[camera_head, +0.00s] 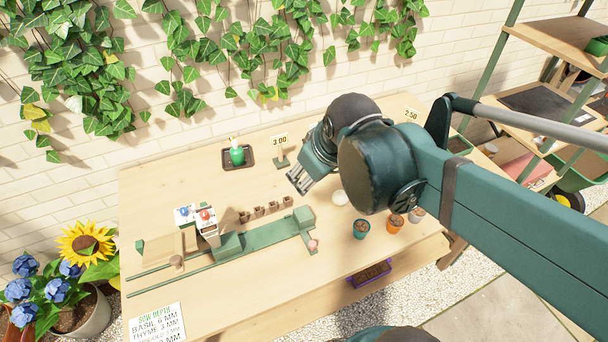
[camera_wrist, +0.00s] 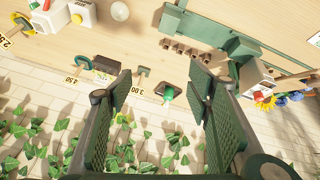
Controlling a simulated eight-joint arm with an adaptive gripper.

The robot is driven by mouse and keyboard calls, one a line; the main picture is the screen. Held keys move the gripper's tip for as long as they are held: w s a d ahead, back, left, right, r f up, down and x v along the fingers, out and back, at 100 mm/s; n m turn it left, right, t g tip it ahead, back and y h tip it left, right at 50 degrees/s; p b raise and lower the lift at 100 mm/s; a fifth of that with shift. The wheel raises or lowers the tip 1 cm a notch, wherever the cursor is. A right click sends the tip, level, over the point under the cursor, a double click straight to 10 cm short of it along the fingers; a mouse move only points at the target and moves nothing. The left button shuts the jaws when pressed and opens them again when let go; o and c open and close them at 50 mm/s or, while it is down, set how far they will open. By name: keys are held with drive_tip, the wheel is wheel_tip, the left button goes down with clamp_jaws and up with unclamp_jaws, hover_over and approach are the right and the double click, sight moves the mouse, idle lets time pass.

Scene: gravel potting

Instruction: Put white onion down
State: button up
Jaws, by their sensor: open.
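A white onion (camera_head: 340,197), round and pale, rests on the wooden bench to the right of my gripper in the head view. It also shows as a pale round thing in the wrist view (camera_wrist: 120,11), near the top edge and beyond my fingers. My gripper (camera_head: 297,182) is tilted down to the left above the back middle of the bench. In the wrist view its two fingers (camera_wrist: 161,82) are spread apart with nothing held between them. The onion is apart from the fingers.
The wooden bench (camera_head: 150,203) carries a green rail fixture (camera_head: 262,234) at the left and middle. A dark tray (camera_head: 252,157) with a green bottle stands at the back. A price sign (camera_head: 280,141) stands near my gripper. Small pots (camera_head: 361,229) line the front right.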

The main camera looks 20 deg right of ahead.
drive_tip(key=shift+s+a+r+m+t, duration=0.35)
drive_tip(key=shift+s+a+r+m, duration=0.05)
drive_tip(key=shift+s+a+m, duration=0.4)
drive_tip(key=shift+s+a+r+m+t, duration=0.35)
drive_tip(key=shift+s+a+m, duration=0.3)
drive_tip(key=shift+s+m, duration=0.25)
